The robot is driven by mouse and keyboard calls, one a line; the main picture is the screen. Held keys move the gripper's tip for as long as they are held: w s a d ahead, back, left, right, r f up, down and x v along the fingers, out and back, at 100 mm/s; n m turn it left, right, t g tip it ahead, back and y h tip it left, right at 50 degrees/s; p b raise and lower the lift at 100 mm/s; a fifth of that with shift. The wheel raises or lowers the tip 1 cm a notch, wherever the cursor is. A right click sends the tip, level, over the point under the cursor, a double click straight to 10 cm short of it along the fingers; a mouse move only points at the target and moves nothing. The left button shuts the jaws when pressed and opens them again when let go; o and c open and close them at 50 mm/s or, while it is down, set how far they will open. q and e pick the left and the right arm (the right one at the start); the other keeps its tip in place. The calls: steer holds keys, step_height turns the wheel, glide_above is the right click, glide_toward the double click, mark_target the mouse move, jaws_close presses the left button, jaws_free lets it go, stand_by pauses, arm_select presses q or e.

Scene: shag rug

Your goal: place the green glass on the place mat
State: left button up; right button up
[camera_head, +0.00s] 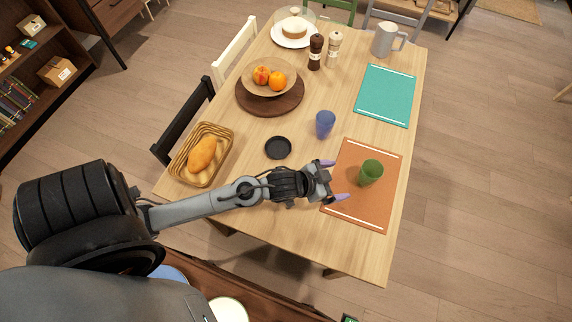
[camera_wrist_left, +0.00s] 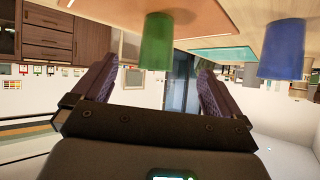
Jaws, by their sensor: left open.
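My left gripper (camera_head: 338,180) is open over the left part of that mat. Its fingers point at the glass, with a gap between them and the glass. In the left wrist view the green glass (camera_wrist_left: 156,42) appears inverted, ahead of and between the open fingers (camera_wrist_left: 152,85). A second, teal place mat (camera_head: 385,95) lies farther back on the table and is bare. My right gripper is not in view.
A blue glass (camera_head: 325,124) stands just beyond the orange mat, and also shows in the left wrist view (camera_wrist_left: 282,45). A small black dish (camera_head: 278,147), a bread basket (camera_head: 203,155) and a fruit bowl (camera_head: 269,77) stand to the left. The table's near right corner is clear.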

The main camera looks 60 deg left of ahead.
arm_select(q)
steer(key=s+a+n+g+y, duration=0.1)
steer(key=s+g, duration=0.6)
steer(key=s, duration=1.1)
steer(key=shift+f+g+y, duration=0.2)
steer(key=shift+g+y, duration=0.1)
steer(key=shift+y, duration=0.4)
step_height(320, 180, up, 33)
steer(key=p, duration=3.3)
steer(key=shift+r, duration=0.15)
